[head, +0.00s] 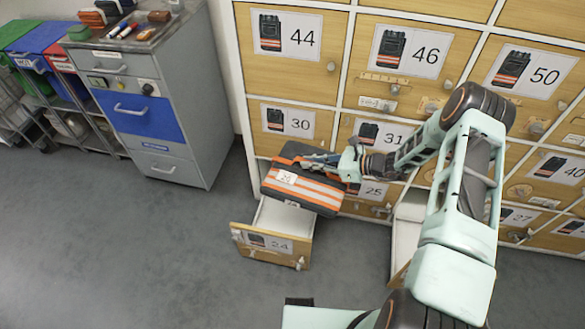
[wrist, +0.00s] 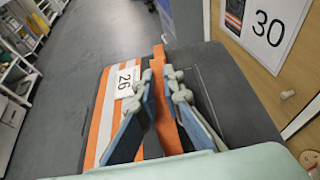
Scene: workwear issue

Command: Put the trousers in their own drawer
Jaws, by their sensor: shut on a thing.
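The folded trousers (head: 310,190), dark grey with orange and pale stripes, carry a white tag reading 26, clear in the wrist view (wrist: 125,82). My gripper (head: 322,160) is shut on their upper edge; its blue-padded fingers (wrist: 160,100) pinch an orange strip. The trousers hang tilted above the back of an open drawer labelled 24 (head: 270,243), whose visible interior looks empty. A second open drawer (head: 404,235) stands between those labelled 25 and 27; my arm hides much of it, and its number is not visible.
Closed drawers with picture labels fill the cabinet, including 30 (head: 289,122), 31 and 44 (head: 292,36). A grey tool cabinet (head: 150,100) stands at left, near coloured bins (head: 40,40). The floor (head: 130,250) in front is clear.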

